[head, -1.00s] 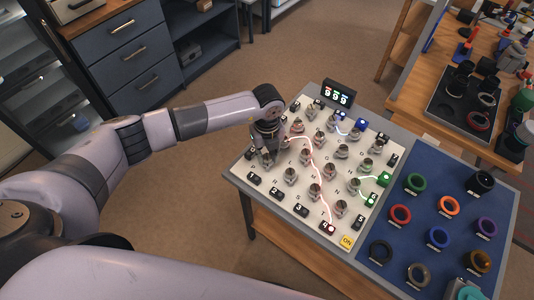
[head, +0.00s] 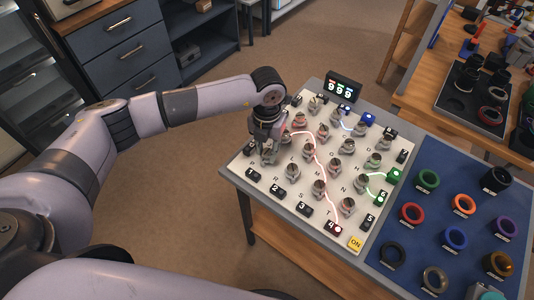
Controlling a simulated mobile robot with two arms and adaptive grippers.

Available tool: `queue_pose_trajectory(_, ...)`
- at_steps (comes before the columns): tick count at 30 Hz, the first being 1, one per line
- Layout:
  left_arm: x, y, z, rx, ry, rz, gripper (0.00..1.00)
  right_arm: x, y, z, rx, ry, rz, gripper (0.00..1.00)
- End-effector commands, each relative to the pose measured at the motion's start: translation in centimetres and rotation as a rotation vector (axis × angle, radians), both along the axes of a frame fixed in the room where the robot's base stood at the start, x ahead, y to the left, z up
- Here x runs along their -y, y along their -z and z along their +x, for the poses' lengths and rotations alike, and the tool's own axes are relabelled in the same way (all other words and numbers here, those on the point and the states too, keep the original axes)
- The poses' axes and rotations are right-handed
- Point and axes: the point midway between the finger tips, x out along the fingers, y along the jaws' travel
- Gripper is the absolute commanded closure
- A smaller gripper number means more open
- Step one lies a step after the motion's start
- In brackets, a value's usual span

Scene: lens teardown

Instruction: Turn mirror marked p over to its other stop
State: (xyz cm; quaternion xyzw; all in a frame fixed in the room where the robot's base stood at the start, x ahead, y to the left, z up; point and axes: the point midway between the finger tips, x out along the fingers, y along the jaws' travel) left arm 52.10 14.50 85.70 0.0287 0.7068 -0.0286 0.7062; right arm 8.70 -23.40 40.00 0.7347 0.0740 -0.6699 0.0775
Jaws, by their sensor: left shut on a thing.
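The white board (head: 262,180) carries several small round mirror mounts on posts, with letters printed beside them. My left gripper (head: 268,150) points down at the board's left edge, shut on the mirror mount nearest the letter P, which I take as mirror p (head: 268,158). The fingers cover most of that mirror, so its tilt cannot be told. My right gripper is out of view.
A red light line runs across the board to block 4 (head: 334,228); short blue and green lines show too. A display (head: 344,87) stands at the back and a yellow ON button (head: 355,243) in front. A blue mat (head: 397,228) with coloured rings lies right.

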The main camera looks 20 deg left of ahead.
Motion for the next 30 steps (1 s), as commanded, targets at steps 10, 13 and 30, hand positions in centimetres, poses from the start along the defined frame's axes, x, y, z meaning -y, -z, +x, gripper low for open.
queue_pose_trajectory(10, 0.0, 0.4, 0.2, 0.005, 0.327, 0.0, 1.0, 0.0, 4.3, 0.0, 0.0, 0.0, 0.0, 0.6)
queue_pose_trajectory(13, 0.0, 0.4, 0.2, 0.006, 0.418, 0.0, 1.0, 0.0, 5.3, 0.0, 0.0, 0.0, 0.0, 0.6)
queue_pose_trajectory(30, -0.1, 0.0, 0.2, 0.005, 0.766, 0.0, 1.0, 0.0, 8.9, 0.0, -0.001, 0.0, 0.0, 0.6)
